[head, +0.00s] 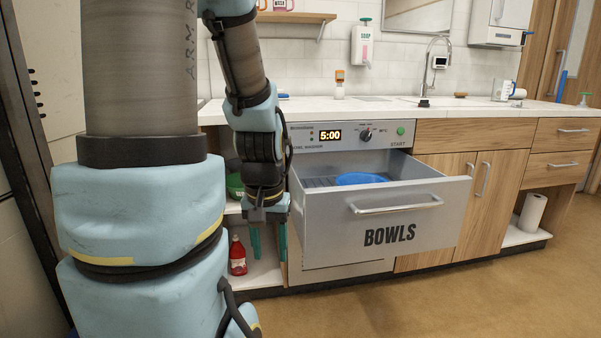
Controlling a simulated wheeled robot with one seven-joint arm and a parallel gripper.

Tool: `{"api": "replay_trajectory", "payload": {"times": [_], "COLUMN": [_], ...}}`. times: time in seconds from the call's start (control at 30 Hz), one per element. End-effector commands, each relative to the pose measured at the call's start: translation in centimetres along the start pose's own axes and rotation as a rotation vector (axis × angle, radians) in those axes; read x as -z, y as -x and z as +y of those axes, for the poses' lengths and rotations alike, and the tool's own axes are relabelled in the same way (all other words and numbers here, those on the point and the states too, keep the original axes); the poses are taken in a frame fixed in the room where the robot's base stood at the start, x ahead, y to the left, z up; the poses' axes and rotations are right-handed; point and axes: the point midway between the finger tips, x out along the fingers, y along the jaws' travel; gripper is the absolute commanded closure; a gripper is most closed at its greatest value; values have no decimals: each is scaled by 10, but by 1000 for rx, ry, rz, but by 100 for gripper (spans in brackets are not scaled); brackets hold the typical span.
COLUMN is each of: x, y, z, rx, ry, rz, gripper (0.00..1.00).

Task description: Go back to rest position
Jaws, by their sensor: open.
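My gripper (269,243) hangs pointing down, left of the open drawer, in front of the open shelf. Its two teal fingers are apart with nothing between them. My arm comes down from the top of the view to it. The drawer (322,236), marked BOWLS, is pulled out of the washer. A blue bowl (360,179) sits inside it, its lower part hidden by the drawer front. The drawer handle (396,205) is clear of my gripper.
The washer panel (300,134) reads 5:00. A red bottle (238,258) and a partly hidden green bowl (234,185) stand on the shelves at left. The counter (400,108) runs behind to a tap (428,72). The floor (450,300) at right is free.

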Motion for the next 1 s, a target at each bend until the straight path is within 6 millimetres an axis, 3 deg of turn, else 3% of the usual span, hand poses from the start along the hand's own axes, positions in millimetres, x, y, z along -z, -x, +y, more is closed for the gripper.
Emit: {"api": "replay_trajectory", "payload": {"times": [0.07, 0.37, 0.8, 1.0], "x": [-4, 3, 16, 20], "y": [5, 61, 167, 206], "z": [-8, -6, -7, -7], "rx": [-3, -3, -3, -3], "ry": [30, 23, 23, 22], "rz": [28, 25, 25, 25], "gripper": [50, 50, 50, 50]}}
